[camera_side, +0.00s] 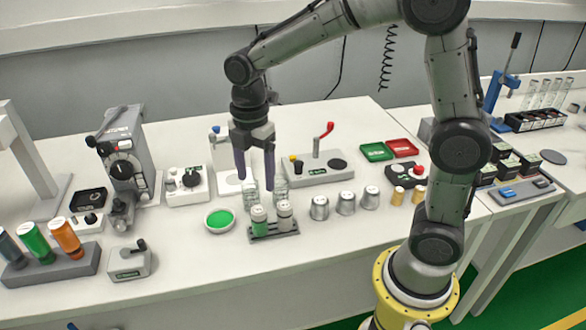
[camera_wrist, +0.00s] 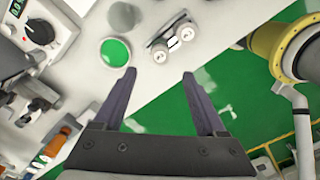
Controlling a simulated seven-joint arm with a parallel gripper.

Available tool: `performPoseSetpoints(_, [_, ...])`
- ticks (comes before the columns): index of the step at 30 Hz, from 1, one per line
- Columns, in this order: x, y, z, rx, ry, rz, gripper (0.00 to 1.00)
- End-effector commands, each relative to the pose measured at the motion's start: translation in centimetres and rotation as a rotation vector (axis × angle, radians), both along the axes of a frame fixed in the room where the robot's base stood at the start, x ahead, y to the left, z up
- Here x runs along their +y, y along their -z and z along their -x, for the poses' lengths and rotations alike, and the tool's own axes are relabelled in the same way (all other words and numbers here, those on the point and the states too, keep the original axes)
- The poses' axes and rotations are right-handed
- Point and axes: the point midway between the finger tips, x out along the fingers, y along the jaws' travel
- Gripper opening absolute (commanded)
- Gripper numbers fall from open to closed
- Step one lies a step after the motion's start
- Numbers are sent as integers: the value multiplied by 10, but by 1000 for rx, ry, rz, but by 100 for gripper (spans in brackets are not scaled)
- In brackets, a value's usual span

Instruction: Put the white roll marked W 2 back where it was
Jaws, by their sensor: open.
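My gripper (camera_side: 256,177) is open, fingers pointing down, with nothing visible between them. It is above the bench, near two clear glass vessels and a small dark rack (camera_side: 275,235). In the wrist view my gripper (camera_wrist: 158,75) also shows empty. The rack holds a green roll with a pale top (camera_side: 259,221) and a whitish-grey roll (camera_side: 284,216), both upright. Their two round tops show in the wrist view, one (camera_wrist: 185,33) and the other (camera_wrist: 160,53). No W 2 marking is readable, so I cannot tell for certain which is the named roll.
A green-filled dish (camera_side: 219,220) lies left of the rack. Several metal cups (camera_side: 346,203) stand to its right. A lever device with a red handle (camera_side: 318,168) stands behind. A grey stand (camera_side: 52,270) with coloured tubes is far left. The front bench strip is mostly clear.

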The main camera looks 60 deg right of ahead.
Motion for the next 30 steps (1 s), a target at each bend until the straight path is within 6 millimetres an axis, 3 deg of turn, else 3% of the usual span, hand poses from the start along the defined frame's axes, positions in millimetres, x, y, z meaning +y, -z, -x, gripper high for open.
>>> performPoseSetpoints(5, [-5, -20, 20, -55, 155, -9, 74])
performPoseSetpoints(12, [-20, -61, 93, -225, 722, -98, 74])
performPoseSetpoints(18, [-29, -68, 153, -334, 1190, -241, 74])
performPoseSetpoints(21, [-31, -65, 173, -364, 1357, -309, 74])
performPoseSetpoints(25, [-32, -62, 187, -382, 1489, -367, 74])
performPoseSetpoints(30, [-33, -60, 192, -385, 1537, -387, 74])
